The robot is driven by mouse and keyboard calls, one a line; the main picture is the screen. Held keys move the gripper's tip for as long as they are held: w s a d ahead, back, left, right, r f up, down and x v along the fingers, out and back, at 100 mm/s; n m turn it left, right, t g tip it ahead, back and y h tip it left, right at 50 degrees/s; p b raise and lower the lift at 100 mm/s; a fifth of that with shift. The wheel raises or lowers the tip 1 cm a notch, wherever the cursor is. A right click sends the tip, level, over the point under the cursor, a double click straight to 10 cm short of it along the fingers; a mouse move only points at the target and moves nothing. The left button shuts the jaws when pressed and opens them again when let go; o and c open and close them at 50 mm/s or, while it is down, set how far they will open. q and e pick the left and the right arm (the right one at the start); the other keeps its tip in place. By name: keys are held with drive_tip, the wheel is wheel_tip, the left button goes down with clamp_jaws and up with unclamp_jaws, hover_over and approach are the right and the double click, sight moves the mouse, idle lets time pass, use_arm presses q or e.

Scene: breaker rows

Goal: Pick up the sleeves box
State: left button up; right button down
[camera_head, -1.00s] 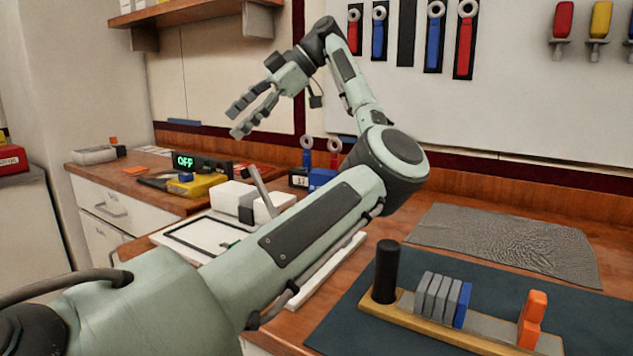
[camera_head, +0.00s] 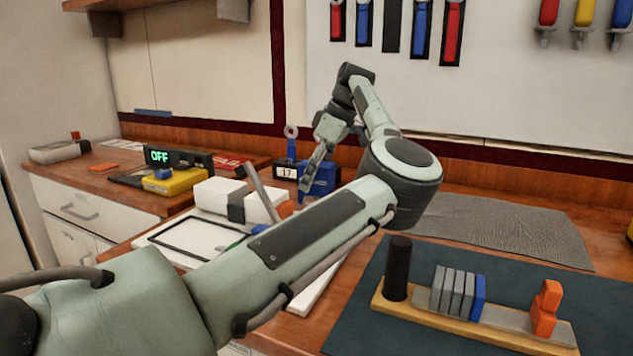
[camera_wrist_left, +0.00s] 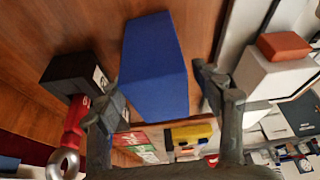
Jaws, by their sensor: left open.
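A plain blue box (camera_head: 325,177) stands on the wooden bench beyond my left arm; I take it for the sleeves box, though no label on it is readable. My left gripper (camera_head: 308,178) is open and reaches down at the box, partly covering it. In the left wrist view the blue box (camera_wrist_left: 153,68) shows between the two spread fingers of the gripper (camera_wrist_left: 165,92). I cannot tell whether a finger touches it. My right gripper is in neither view.
A black block marked 17 (camera_head: 286,172) stands close left of the box, with a ring-ended tool (camera_head: 291,140) by it. A white case (camera_head: 215,194) and a yellow device (camera_head: 175,182) lie further left. A grey mat (camera_head: 500,228) is clear.

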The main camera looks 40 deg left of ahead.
use_arm(q)
drive_tip(key=shift+x, duration=1.05)
drive_tip(key=c, duration=1.4)
drive_tip(key=shift+c, duration=0.6)
drive_tip(key=shift+r, duration=0.15)
